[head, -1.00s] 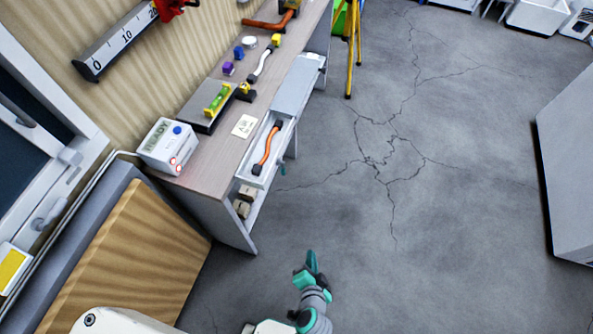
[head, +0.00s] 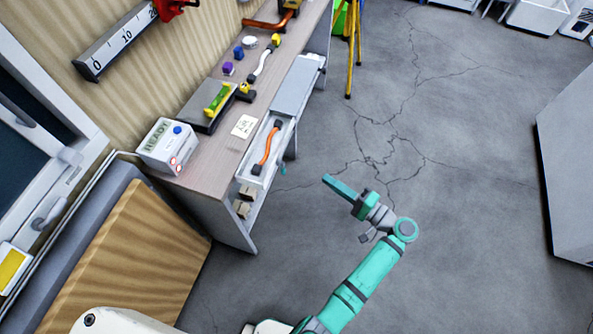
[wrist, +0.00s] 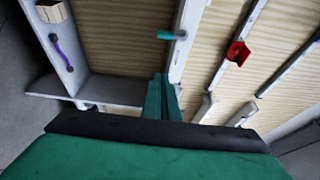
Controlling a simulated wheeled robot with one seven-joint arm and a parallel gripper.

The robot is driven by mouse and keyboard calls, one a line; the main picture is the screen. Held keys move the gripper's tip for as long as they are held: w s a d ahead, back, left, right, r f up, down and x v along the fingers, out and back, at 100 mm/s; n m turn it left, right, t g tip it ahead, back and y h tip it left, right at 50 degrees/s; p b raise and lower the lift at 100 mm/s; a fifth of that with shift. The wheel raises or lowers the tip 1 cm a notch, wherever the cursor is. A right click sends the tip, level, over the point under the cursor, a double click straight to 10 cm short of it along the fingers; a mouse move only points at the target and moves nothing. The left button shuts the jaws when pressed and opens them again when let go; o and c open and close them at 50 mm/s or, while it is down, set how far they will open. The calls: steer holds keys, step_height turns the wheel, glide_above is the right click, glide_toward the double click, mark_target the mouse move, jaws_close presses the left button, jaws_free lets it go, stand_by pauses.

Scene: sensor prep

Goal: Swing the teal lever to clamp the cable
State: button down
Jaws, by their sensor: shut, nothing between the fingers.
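The teal lever (head: 284,169) is a small teal piece at the right side of the workbench, beside the open drawer; a teal lever (wrist: 172,36) also sticks out from a white upright in the wrist view. An orange cable (head: 266,150) lies in the white drawer (head: 257,170). My gripper (head: 328,181) is shut and empty, over the floor to the right of the lever and apart from it. Its teal fingers (wrist: 162,98) are together in the wrist view, below the lever in the picture. How the cable meets the lever cannot be seen.
The workbench (head: 205,165) carries a white box marked READY (head: 167,146), a grey plate with a green-yellow piece, and small coloured blocks. A yellow stand (head: 350,50) is beyond its far end. A grey cabinet (head: 570,170) is at right. The floor between is clear.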

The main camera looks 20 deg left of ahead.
mark_target(282, 167)
stand_by(0.3)
steer(key=a, duration=1.1)
steer(key=shift+w+a, duration=0.2)
steer(key=shift+a, duration=0.1)
steer(key=shift+d, duration=0.1)
